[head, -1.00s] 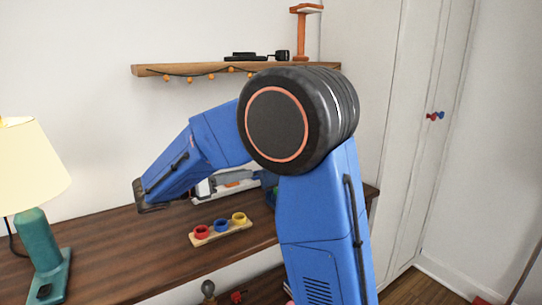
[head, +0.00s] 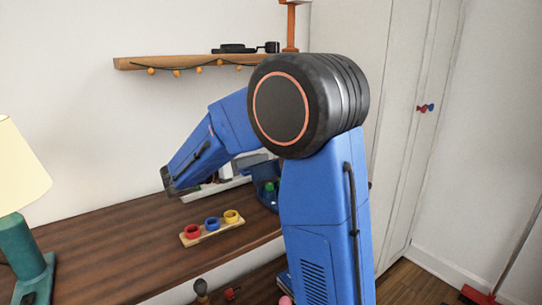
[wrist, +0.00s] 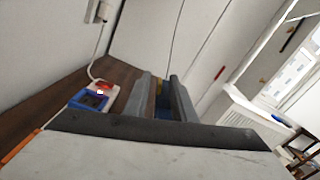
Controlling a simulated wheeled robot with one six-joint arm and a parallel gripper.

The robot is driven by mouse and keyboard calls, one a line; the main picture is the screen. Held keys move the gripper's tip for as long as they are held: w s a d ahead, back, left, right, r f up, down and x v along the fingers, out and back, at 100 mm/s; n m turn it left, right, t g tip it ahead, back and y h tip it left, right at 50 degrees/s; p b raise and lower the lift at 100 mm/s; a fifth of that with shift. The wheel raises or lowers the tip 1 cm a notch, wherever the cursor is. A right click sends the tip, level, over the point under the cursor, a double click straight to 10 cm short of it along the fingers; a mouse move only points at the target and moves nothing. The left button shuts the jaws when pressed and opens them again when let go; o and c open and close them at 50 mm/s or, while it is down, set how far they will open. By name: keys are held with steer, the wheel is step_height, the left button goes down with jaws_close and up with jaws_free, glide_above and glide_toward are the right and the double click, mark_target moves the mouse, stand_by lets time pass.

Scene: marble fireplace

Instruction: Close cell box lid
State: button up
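My gripper (head: 168,181) is held above the back of the brown tabletop in the head view, left of my arm's elbow. In the wrist view my gripper (wrist: 160,88) has its two grey fingers apart, with a gap between them. A white and blue device (wrist: 95,97) with a white cord lies on the wood left of the fingers. A dark blue container (head: 266,188) with something green in it stands by my arm, partly hidden. A blue patch shows between the fingers. I cannot tell which thing is the cell box or make out its lid.
A wooden tray (head: 212,231) with red, blue and yellow rings lies on the tabletop (head: 110,250). A lamp (head: 20,215) stands at the left. A wall shelf (head: 170,62) hangs above. The tabletop between lamp and tray is clear.

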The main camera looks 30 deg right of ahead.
steer(key=d, duration=0.6)
steer(key=shift+w, duration=0.1)
jaws_close()
stand_by(1.4)
